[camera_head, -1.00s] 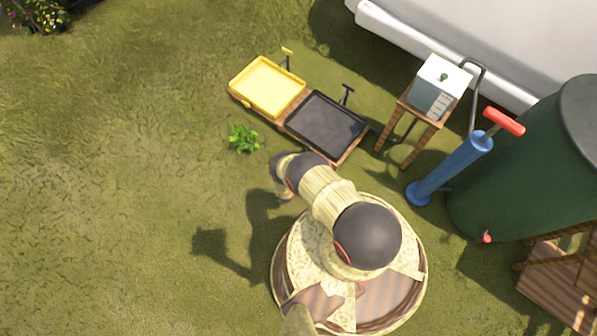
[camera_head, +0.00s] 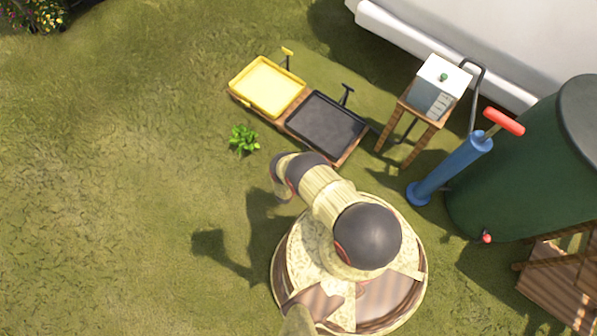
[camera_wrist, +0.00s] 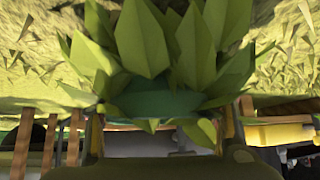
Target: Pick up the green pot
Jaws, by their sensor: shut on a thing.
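The green pot (camera_wrist: 158,103) shows in the wrist view as a dark green rim under a bushy plant with broad pointed leaves. My gripper (camera_wrist: 165,122) has one finger on each side of the pot and is shut on it. Leaves hide much of the pot and parts of the fingers. In the head view only the bright green leaves of the plant (camera_head: 243,139) show, just beyond the end of my arm. The pot and my gripper's fingers cannot be made out there. Whether the pot touches the ground cannot be told.
A yellow tray (camera_head: 268,87) and a black tray (camera_head: 326,125) on a wooden base lie right of the plant. A small house-shaped box (camera_head: 437,88) on a wooden stand, a blue pump (camera_head: 452,168) and a green tank (camera_head: 520,165) stand further right.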

